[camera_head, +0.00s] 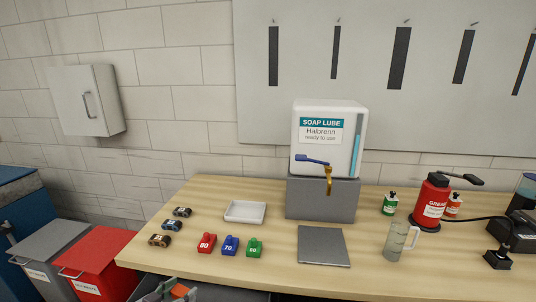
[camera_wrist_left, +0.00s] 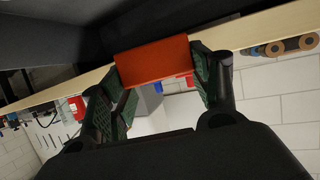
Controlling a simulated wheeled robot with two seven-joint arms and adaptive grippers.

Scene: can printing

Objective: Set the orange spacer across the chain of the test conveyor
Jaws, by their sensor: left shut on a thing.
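My left gripper (camera_head: 172,291) is at the bottom edge of the head view, in front of and below the bench's front edge. It is shut on the orange spacer (camera_head: 179,290), of which only a small part shows there. In the left wrist view the spacer (camera_wrist_left: 153,61) is a plain orange block held between the two green-padded fingers of my left gripper (camera_wrist_left: 158,72). The test conveyor and its chain cannot be made out in either view. My right gripper is not in view.
A wooden bench (camera_head: 290,269) carries red (camera_head: 207,243), blue (camera_head: 230,245) and green (camera_head: 254,247) numbered blocks, small rollers (camera_head: 160,240), a white tray (camera_head: 245,211), a grey plate (camera_head: 323,246) and a soap lube dispenser (camera_head: 327,140). A red bin (camera_head: 97,265) stands left.

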